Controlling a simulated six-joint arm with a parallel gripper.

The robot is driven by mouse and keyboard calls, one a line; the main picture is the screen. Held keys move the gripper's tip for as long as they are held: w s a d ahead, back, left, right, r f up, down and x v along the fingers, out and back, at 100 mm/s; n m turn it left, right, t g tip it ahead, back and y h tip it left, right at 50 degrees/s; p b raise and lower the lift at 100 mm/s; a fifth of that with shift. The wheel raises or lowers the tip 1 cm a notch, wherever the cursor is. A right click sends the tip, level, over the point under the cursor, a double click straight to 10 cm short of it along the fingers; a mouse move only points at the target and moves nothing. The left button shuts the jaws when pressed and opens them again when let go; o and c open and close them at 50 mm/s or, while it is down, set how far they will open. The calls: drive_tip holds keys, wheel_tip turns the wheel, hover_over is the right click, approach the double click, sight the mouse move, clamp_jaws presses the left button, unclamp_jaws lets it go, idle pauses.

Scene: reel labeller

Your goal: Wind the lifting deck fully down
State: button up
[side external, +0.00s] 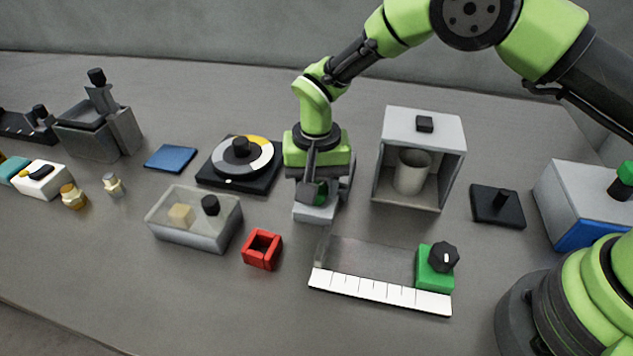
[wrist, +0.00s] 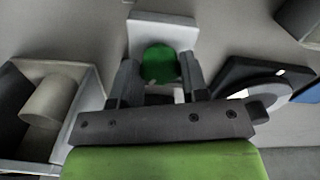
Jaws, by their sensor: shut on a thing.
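My gripper (side external: 316,193) points down at the middle of the table. It is shut on a round green knob (wrist: 160,63), which shows between the two dark fingers in the wrist view. The knob sits at a light grey block (side external: 314,213), which stands below the fingers and also shows behind the knob in the wrist view (wrist: 163,28). The fingers and wrist hide much of the block and knob in the side view. I cannot tell for sure which thing is the lifting deck, nor its height.
An open grey housing (side external: 424,130) with a pale cylinder (side external: 412,172) stands close right of my gripper. A black dial base (side external: 238,164) is close left. In front are a red square ring (side external: 262,250), a clear bin (side external: 190,232) and a white scale strip (side external: 380,291) with a green knob block (side external: 432,268).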

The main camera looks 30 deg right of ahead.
drive_tip(key=n, duration=0.5)
drive_tip(key=shift+n, duration=0.3)
idle(0.4)
drive_tip(key=o, duration=0.9)
wheel_tip(320, 180, up, 10)
